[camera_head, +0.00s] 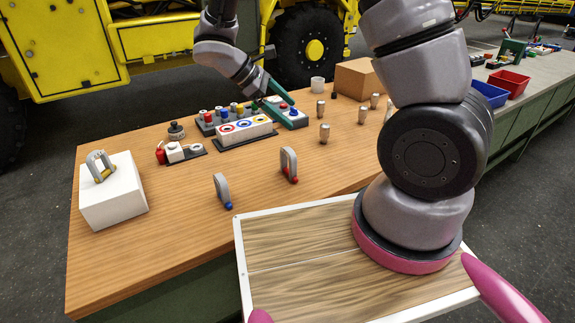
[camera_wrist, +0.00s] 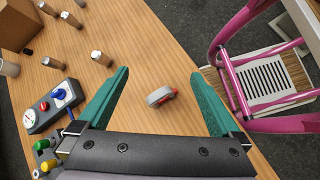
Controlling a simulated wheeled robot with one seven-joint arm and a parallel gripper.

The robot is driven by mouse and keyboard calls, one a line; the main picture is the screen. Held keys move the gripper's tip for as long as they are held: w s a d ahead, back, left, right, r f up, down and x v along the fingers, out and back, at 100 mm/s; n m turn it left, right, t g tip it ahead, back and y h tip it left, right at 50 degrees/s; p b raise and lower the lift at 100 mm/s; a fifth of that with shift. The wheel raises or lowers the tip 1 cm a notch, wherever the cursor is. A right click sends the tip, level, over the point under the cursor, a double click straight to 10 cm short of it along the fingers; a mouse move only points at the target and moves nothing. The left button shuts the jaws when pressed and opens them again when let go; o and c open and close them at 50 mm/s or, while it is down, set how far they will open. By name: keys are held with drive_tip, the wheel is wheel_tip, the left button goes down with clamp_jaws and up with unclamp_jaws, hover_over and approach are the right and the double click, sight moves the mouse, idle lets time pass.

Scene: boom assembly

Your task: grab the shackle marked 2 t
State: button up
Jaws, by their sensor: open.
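Three grey shackles show in the head view. One with a red pin (camera_head: 289,165) stands on the wooden table near its front edge. One with a blue pin (camera_head: 222,191) stands to its left. One with a yellow pin (camera_head: 99,167) is on a white block (camera_head: 115,195) at the far left. I cannot read a load marking on any of them. My gripper (camera_head: 286,110), with teal fingers, is open and empty above the table, behind the red-pin shackle. In the wrist view the red-pin shackle (camera_wrist: 161,96) lies below, between the open fingers (camera_wrist: 160,73), apart from them.
Button boxes (camera_head: 245,131) stand near my gripper in the head view. Several metal pins (camera_head: 324,133) and a cardboard box (camera_head: 357,78) are to the right. A small device with a red part (camera_head: 180,152) is left of centre. The table around the red-pin shackle is clear.

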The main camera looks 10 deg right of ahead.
sight(292, 150)
drive_tip(key=w+a+f+n+t+h, duration=0.1)
drive_tip(key=a+f+n+t+h, duration=0.35)
drive_tip(key=f+n, duration=0.6)
drive_tip(key=d+f, duration=0.1)
drive_tip(key=w+d+f+m, duration=0.1)
drive_tip(key=f, duration=0.1)
drive_tip(key=d+f+m, duration=0.1)
drive_tip(key=d, duration=0.1)
drive_tip(key=shift+w+f, duration=0.15)
drive_tip(key=shift+w, duration=0.15)
drive_tip(key=shift+x, duration=2.8)
clamp_jaws()
drive_tip(key=shift+r, duration=0.25)
